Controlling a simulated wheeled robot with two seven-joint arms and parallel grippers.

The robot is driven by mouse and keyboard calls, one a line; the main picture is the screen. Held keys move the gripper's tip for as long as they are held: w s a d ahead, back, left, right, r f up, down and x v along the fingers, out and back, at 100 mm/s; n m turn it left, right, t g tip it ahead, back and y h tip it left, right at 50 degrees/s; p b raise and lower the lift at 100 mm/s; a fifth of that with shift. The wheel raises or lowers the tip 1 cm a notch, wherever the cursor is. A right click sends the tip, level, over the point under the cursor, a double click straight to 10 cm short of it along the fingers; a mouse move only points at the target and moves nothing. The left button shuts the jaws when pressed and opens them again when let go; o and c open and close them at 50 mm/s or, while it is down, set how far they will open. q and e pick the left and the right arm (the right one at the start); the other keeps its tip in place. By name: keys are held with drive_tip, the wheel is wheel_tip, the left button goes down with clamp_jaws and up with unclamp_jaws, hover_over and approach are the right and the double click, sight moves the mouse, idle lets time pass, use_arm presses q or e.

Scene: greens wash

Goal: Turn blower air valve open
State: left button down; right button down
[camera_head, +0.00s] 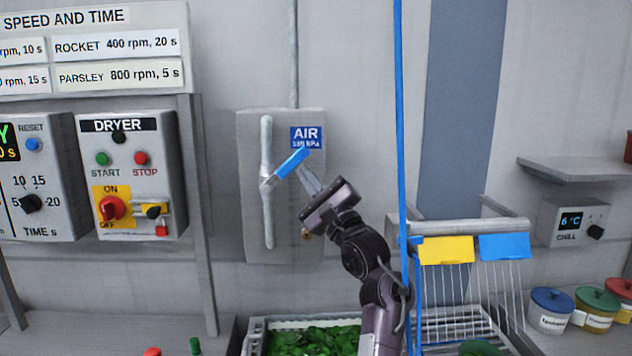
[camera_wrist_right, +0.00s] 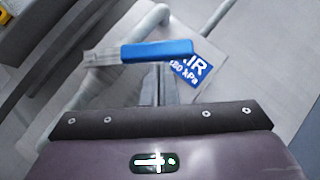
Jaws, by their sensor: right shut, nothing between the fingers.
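The air valve has a lever with a blue grip (camera_head: 292,162), mounted on a vertical grey pipe (camera_head: 267,222) on a grey wall panel. The lever slants up and to the right from the pipe, at an angle to it. In the wrist view the blue grip (camera_wrist_right: 157,51) lies across the picture just beyond the fingertips. My right gripper (camera_head: 305,172) is shut and empty, with its fingertips at the underside of the blue grip. I cannot tell whether they touch it. The fingers also show in the wrist view (camera_wrist_right: 166,82). My left gripper is not in view.
A blue AIR sign (camera_head: 306,137) is right behind the lever's end. The dryer box (camera_head: 126,175) is to the left. A blue vertical hose (camera_head: 400,120) and a wire rack with yellow and blue tags (camera_head: 446,250) are to the right. A crate of greens (camera_head: 262,324) is below.

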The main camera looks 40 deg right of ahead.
sight(297, 156)
idle(0.3)
drive_tip(key=r+n+g+y+p, duration=0.1)
drive_tip(key=p, duration=0.2)
drive_tip(key=a+r+n+g+y+p, duration=0.1)
drive_tip(key=r+n+p, duration=0.1)
drive_tip(key=p, duration=0.2)
drive_tip(key=w+r+n+g+p, duration=0.1)
drive_tip(key=n+p, duration=0.1)
drive_tip(key=p, duration=0.2)
drive_tip(key=shift+w+a+r+y, duration=0.1)
drive_tip(key=shift+a+r+y, duration=0.1)
drive_tip(key=shift+a+y, duration=0.2)
drive_tip(key=shift+w+a+r+p, duration=0.5)
drive_tip(key=shift+a+p, duration=0.25)
drive_tip(key=shift+p, duration=0.8)
drive_tip(key=shift+f, duration=0.1)
